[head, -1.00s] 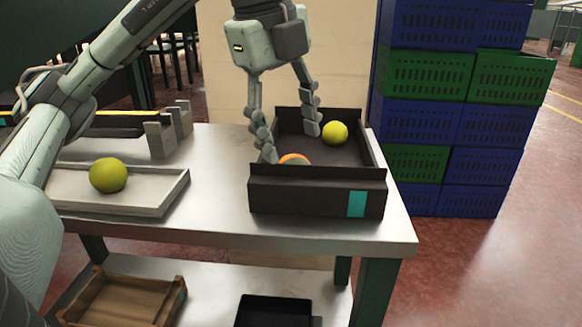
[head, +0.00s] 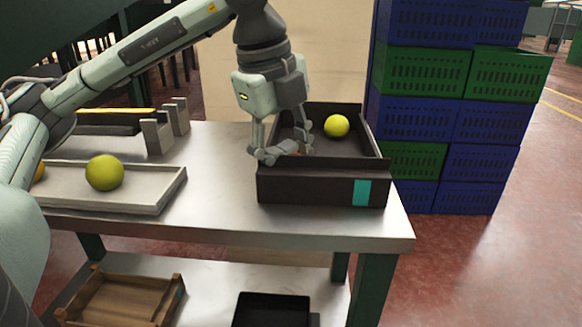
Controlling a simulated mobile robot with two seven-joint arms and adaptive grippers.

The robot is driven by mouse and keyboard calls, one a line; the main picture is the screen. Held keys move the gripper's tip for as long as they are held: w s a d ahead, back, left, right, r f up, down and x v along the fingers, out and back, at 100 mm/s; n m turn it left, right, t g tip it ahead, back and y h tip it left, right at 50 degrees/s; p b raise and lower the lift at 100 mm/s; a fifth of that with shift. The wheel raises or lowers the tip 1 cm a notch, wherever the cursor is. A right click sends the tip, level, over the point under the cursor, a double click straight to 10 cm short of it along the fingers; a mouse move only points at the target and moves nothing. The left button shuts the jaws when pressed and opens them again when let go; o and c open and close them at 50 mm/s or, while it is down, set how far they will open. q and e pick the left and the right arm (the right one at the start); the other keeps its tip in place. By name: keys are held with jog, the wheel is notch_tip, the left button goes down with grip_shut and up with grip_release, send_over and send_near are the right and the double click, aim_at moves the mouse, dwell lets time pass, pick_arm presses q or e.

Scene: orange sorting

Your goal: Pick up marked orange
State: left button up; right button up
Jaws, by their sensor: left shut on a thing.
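My left gripper (head: 282,151) reaches down into the dark box (head: 310,186) on the table. Its fingers are closed around an orange near the box's front wall. The fingers and front wall hide nearly all of this orange, and I cannot make out a mark on it. A yellow-green fruit (head: 336,126) lies in the back right of the same box, apart from the gripper. My right gripper is not in view.
A pale tray (head: 150,204) at left holds a yellow-green fruit (head: 104,173) and an orange fruit (head: 39,172) partly behind my arm. Blue and green crates (head: 425,120) stand stacked at right. The table (head: 220,225) is bare between tray and box.

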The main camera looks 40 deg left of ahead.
pick_arm(q)
jog(key=shift+s, duration=0.1)
grip_shut()
jog(key=shift+f, duration=0.1)
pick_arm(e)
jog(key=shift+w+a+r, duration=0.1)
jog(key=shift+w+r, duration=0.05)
pick_arm(q)
jog(key=shift+s+f, duration=0.1)
jog(key=shift+r, duration=0.7)
notch_tip(320, 180, up, 3)
jog(key=s+a+r+p, duration=0.3)
jog(key=s+a+r, duration=0.4)
jog(key=s, duration=0.1)
jog(key=shift+s+a, duration=0.25)
jog(key=shift+a, duration=0.1)
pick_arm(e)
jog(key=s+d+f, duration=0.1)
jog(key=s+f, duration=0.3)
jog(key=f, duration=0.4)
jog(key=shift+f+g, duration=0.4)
